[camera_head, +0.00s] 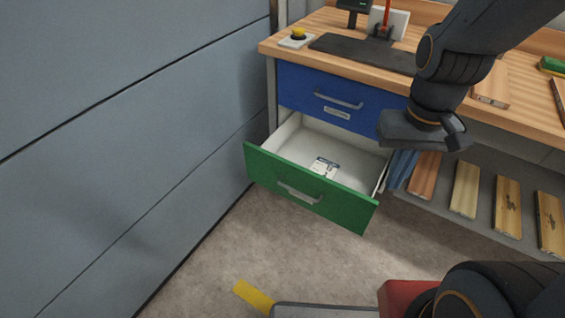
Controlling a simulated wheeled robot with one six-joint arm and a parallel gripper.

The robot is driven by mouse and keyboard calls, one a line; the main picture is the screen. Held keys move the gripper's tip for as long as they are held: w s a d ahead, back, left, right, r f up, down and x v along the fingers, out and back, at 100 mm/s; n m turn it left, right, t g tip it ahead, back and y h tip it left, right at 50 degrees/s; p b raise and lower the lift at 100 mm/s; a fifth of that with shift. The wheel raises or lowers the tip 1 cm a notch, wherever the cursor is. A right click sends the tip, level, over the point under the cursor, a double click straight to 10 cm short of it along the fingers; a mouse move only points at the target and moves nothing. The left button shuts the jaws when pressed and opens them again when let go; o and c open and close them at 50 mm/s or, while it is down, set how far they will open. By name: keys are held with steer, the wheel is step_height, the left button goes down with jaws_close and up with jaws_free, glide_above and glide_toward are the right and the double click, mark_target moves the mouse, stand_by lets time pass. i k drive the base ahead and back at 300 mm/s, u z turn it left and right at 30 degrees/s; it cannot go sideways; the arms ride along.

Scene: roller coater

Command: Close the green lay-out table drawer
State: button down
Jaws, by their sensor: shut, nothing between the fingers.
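The green drawer (337,204) of the lay-out table stands pulled out, below the shut blue drawer (302,88). Its green front has a grey handle (299,193), and its pale inside is visible. A small white item with dark marks (324,168) lies on the drawer floor. My gripper (462,132) is shut and empty. In the picture it is above and to the right of the green drawer, in front of the table's edge. I see no contact between it and the drawer.
A grey panelled wall (120,120) stands close on the left of the drawer. The wooden tabletop (330,29) bears a dark mat (365,53) and a yellow button (298,33). A lower shelf (437,199) at right holds several wooden boards. Bare floor lies before the drawer.

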mark_target(281, 165)
steer(key=z, duration=0.3)
steer(key=k, duration=0.2)
steer(key=u, duration=1)
steer(key=i, duration=0.75)
steer(key=u, duration=0.2)
